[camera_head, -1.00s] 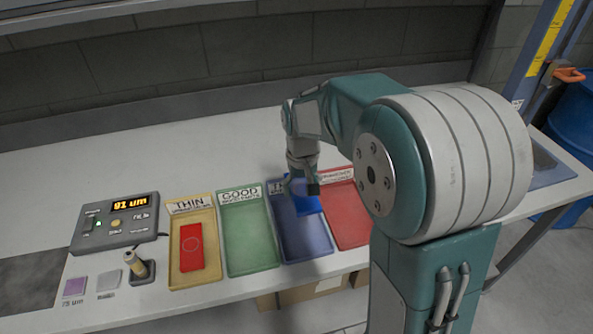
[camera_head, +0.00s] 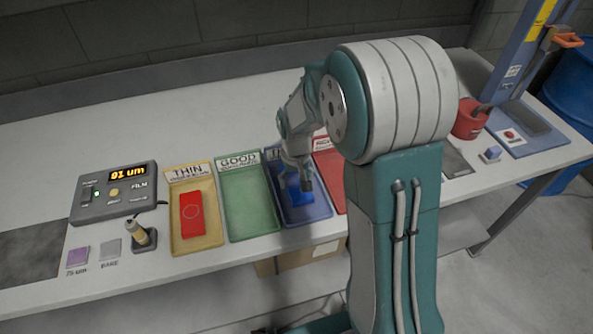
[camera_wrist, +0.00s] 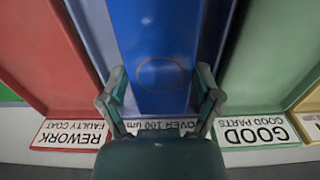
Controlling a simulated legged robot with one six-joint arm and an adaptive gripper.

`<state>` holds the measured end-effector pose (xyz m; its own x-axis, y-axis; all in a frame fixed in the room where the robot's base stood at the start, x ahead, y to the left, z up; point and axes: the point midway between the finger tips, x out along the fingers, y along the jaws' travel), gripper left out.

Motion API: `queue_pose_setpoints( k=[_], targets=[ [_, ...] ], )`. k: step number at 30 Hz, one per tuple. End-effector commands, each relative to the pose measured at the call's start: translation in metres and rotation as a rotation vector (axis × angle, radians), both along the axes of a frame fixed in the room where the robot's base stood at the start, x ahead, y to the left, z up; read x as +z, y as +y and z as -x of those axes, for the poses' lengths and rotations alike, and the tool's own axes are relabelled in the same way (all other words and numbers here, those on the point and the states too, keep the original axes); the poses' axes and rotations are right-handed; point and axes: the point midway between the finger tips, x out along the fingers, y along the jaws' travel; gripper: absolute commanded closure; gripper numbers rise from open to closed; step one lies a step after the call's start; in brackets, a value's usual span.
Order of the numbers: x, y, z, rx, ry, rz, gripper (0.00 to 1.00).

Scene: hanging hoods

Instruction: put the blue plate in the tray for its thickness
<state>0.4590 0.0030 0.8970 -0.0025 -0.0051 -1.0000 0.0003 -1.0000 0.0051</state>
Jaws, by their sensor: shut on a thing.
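The blue plate (camera_head: 296,196), with a faint ring on its face (camera_wrist: 160,40), is between the fingers of my gripper (camera_head: 299,184), which is shut on it. The plate is over the blue tray (camera_head: 306,214), whose label in the wrist view reads "OVER 100 um" (camera_wrist: 160,126). I cannot tell whether the plate touches the tray floor. To the left are the green GOOD tray (camera_head: 248,205) and the yellow THIN tray (camera_head: 205,240). The red REWORK tray (camera_head: 326,165) is to the right, partly hidden by my arm.
A red plate (camera_head: 191,212) lies in the yellow tray. The film gauge (camera_head: 115,193) shows a lit reading that looks like 91 um, its first digit unclear. A probe on a stand (camera_head: 141,236) is beside it. A red round container (camera_head: 471,119) stands at the right.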

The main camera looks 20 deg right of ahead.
Motion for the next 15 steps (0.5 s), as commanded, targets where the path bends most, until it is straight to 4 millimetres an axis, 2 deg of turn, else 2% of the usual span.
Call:
queue_pose_setpoints(
  k=[5,15],
  targets=[
    [-0.0087,-0.0015,0.0000,0.000,-0.001,-0.001,0.74],
    [-0.0093,0.0001,-0.0001,0.000,-0.001,0.000,0.74]
  ],
)
